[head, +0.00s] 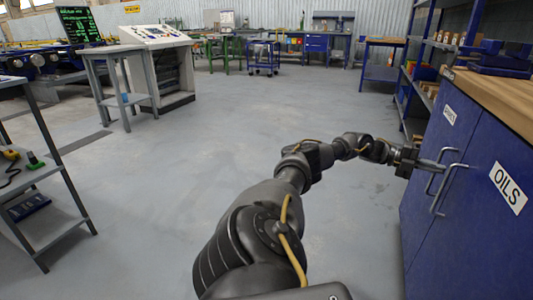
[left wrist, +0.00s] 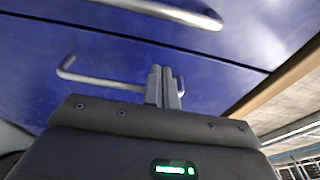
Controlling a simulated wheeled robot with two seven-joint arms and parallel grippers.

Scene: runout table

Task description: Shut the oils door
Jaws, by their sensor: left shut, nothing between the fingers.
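The oils door (head: 480,215) is the near blue door at the right in the head view, with a white OILS label (head: 508,187) and a silver bar handle (head: 441,190). It looks flush or nearly flush with the cabinet front; I cannot tell if a small gap remains. My left gripper (head: 440,166) reaches the handles with its fingers together and empty. In the left wrist view the shut fingers (left wrist: 164,75) point at the blue front, overlapping one handle (left wrist: 105,82); I cannot tell if they touch it. My right gripper is not in view.
A second blue door (head: 433,130) with its own label adjoins the oils door. A wooden top (head: 500,95) covers the cabinet. Blue shelving (head: 410,85) stands beyond it. A grey shelf rack (head: 50,200) is at the left. The floor between is clear.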

